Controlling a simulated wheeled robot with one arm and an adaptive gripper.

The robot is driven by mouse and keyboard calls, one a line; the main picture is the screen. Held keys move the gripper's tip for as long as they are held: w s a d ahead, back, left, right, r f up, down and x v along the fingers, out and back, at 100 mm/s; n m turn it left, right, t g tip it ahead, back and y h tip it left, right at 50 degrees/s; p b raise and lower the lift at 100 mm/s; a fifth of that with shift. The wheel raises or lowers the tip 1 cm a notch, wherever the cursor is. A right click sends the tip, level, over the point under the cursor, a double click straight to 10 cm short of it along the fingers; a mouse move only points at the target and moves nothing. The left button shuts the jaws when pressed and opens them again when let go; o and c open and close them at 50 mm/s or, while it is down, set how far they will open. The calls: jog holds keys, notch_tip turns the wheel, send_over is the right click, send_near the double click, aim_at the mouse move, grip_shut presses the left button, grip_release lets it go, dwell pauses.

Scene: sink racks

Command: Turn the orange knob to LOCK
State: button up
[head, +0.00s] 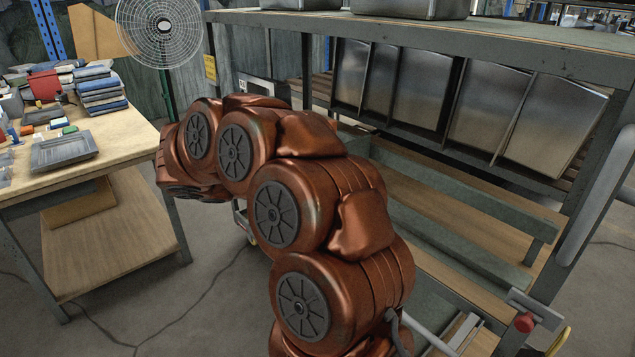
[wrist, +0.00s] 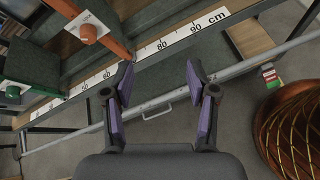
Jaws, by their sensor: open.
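In the wrist view, an orange-pink knob (wrist: 88,33) sits on a white plate at the upper left. In the head view, a red-orange knob (head: 524,322) sits on a grey bracket at the lower right. My gripper (wrist: 159,68) is open, with nothing between its dark, purple-padded fingers. It is to the right of both knobs and apart from them. In the head view my arm hides it.
A white centimetre scale (wrist: 175,45) and a grey rail (wrist: 240,68) run across the wrist view. In the head view, a metal rack (head: 480,40) with steel bins (head: 480,105) is at the right. A cluttered workbench (head: 125,135) is at the left, beside a fan (head: 160,30).

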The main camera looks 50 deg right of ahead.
jog(key=w+d+f+n+h+b, duration=0.3)
jog(key=w+d+f+h+b, duration=0.15)
jog(key=w+d+b, duration=0.45)
jog(key=w+d+r+h, duration=0.1)
jog(key=d, duration=0.6)
jog(key=shift+d+r, duration=0.2)
jog(key=shift+d, duration=0.05)
jog(key=shift+c, duration=0.2)
grip_shut()
